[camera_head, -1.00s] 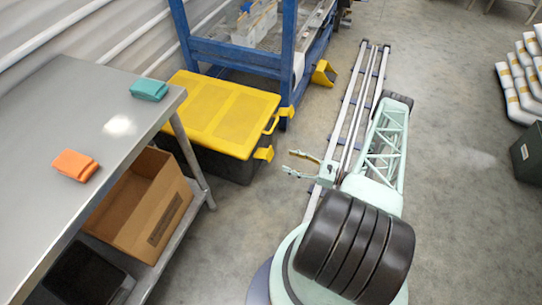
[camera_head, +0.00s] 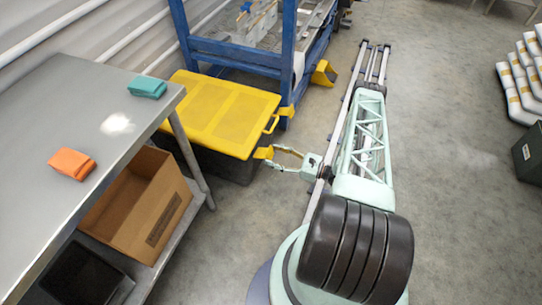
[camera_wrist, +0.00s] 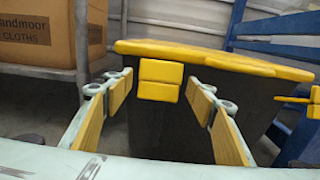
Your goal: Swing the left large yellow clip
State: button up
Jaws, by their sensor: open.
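A dark storage bin with a yellow lid (camera_head: 215,108) stands on the floor in the head view. The left large yellow clip (camera_head: 263,153) is on its near front corner and sticks out from the front. In the wrist view this clip (camera_wrist: 160,80) is a two-part yellow block just under the lid's rim, between my fingers. My gripper (camera_head: 273,157) is open and level with the clip, its fingertips close to it. In the wrist view my gripper (camera_wrist: 160,98) has its yellow-padded fingers on both sides of the clip. Contact cannot be told.
A yellow handle (camera_head: 271,125) and another yellow clip (camera_head: 286,111) are farther along the bin's front. A blue rack (camera_head: 235,58) stands behind. A metal table (camera_head: 100,120) with a cardboard box (camera_head: 150,212) below is at left.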

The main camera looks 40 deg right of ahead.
jog(key=shift+x, duration=0.85)
jog(key=c, duration=1.1)
